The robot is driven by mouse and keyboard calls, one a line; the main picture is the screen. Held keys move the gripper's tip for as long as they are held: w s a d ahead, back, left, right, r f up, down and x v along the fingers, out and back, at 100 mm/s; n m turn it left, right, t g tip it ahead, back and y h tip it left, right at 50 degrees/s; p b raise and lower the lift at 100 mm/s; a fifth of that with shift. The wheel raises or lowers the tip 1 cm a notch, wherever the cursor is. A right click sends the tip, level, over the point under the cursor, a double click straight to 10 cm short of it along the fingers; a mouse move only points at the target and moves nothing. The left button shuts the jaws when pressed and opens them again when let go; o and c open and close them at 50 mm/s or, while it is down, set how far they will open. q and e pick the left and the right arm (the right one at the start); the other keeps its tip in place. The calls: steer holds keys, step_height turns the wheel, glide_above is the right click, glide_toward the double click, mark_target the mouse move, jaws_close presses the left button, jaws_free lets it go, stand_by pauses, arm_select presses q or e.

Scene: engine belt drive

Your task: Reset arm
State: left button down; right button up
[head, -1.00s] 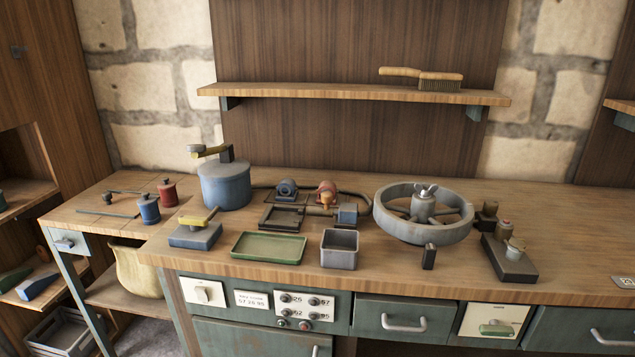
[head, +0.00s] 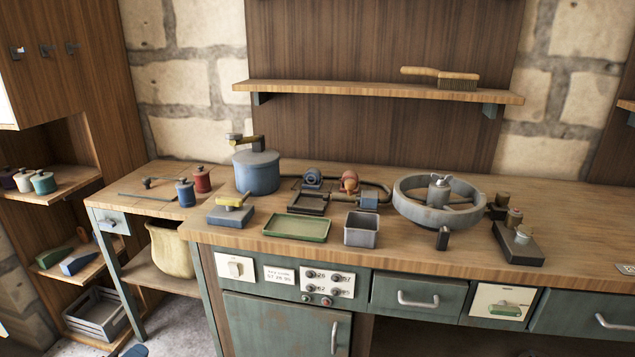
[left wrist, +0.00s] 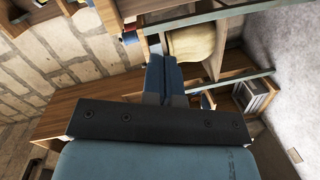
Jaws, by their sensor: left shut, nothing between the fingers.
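My left gripper (left wrist: 165,78) shows in the left wrist view with its two blue-grey fingers together and nothing between them. It is in the air, away from the bench things. In the head view only a small blue piece at the bottom left edge (head: 136,351) shows, which may be part of it. My right gripper is in neither view. The wooden bench (head: 420,258) stands in front of me, with a belt drive (head: 349,184), a large grey wheel (head: 410,207) and a blue pot (head: 256,176) on it.
A green tray (head: 297,228), a grey bin (head: 361,229) and a blue block with a yellow handle (head: 230,214) stand near the front edge. A shelf (head: 350,92) with a brush (head: 440,77) hangs above. An open cupboard (head: 80,150) stands at the left. The bench's right part is mostly clear.

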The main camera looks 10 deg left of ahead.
arm_select(q)
steer(key=s+d+f+m+g+h, duration=0.1)
steer(key=s+d+f+m+g, duration=0.15)
steer(key=s+d+m, duration=0.7)
steer(key=s+d+f+m+g, duration=0.2)
steer(key=s+d+m+g, duration=0.2)
steer(key=s+d+m, duration=0.6)
steer(key=w+d+r+n+t, duration=0.25)
steer(key=d+n, duration=0.25)
steer(key=d, duration=0.3)
step_height(320, 180, up, 17)
steer(key=s+a+g+p, duration=0.1)
steer(key=a+p, duration=0.1)
steer(key=p, duration=2.5)
steer(key=shift+a+p, duration=0.3)
steer(key=shift+p, duration=0.05)
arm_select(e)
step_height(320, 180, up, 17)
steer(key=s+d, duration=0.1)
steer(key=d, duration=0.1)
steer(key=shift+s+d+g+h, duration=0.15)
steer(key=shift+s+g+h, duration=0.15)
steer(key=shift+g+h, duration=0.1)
arm_select(q)
steer(key=shift+m, duration=0.25)
